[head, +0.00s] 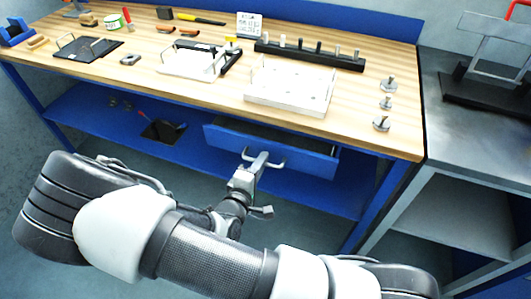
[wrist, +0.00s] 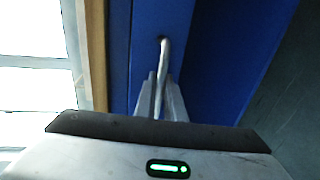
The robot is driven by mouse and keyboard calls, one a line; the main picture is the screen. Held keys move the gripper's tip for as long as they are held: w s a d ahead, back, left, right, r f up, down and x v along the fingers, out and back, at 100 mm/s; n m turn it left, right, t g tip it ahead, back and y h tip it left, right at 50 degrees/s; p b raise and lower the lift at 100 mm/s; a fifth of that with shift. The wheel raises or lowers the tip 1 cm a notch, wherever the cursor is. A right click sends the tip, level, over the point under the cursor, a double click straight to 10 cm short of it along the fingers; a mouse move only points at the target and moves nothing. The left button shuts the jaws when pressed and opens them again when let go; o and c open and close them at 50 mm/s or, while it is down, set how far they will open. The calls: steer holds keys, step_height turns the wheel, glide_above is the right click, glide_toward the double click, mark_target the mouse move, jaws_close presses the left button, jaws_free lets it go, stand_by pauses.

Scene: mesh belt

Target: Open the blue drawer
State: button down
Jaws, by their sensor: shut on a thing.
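The blue drawer (head: 310,157) hangs under the wooden workbench top and is pulled partly out, with its dark inside showing behind the front panel. A silver bar handle (head: 280,161) runs across the middle of its front. My gripper (head: 262,160) is at the handle and its fingers are shut on it. In the wrist view, the two fingers of my gripper (wrist: 160,98) close around the handle (wrist: 163,60), with the blue drawer front (wrist: 210,50) beyond. The exact contact between fingertips and handle is partly hidden.
The wooden workbench (head: 385,138) holds a white tray (head: 290,102), a black rail with pegs (head: 310,58) and several small metal parts. A blue lower shelf (head: 85,115) lies below. A grey metal table (head: 460,140) stands at right.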

steer(key=f+v, duration=0.2)
steer(key=v, duration=0.8)
steer(key=f+b+v, duration=0.1)
steer(key=f+v, duration=0.1)
steer(key=v, duration=0.7)
steer(key=shift+b+v, duration=0.3)
steer(key=shift+v, duration=0.5)
steer(key=c, duration=2.1)
jaws_free()
steer(key=p+v, duration=0.1)
steer(key=v, duration=1.6)
steer(key=shift+s, duration=0.2)
steer(key=shift+r, duration=0.1)
